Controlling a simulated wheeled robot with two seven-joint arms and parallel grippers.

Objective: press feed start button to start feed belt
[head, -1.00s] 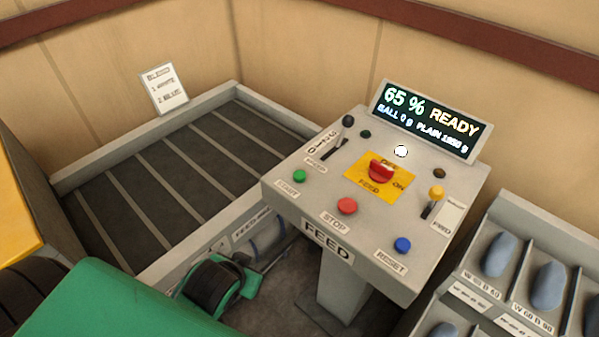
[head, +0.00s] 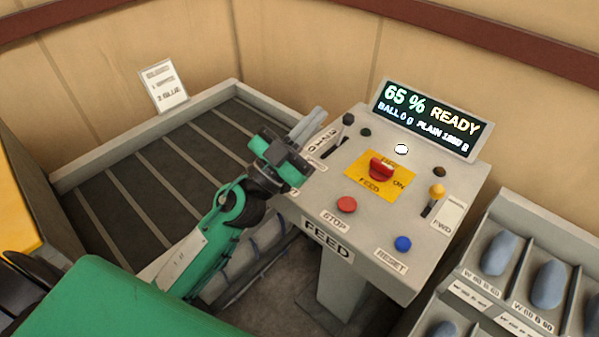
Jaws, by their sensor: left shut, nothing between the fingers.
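The grey feed control panel (head: 330,215) stands on a pedestal in the middle of the head view. The green start button showed at its left edge earlier; my left gripper and wrist now hide it. My left gripper (head: 308,124) is shut and empty, over the panel's left edge, its fingers pointing up and right toward the black-knobbed mode lever (head: 347,119). I cannot tell whether it touches the panel. The red stop button (head: 346,204), blue reset button (head: 403,243) and red feed switch (head: 381,167) on a yellow plate are clear. My right gripper is not in view.
The display (head: 432,118) reads "65 % READY". A yellow-knobbed lever (head: 436,193) stands at the panel's right. The slatted feed belt (head: 150,170) lies empty at left, within a raised rim. A rack (head: 510,250) of blue pillows stands at right.

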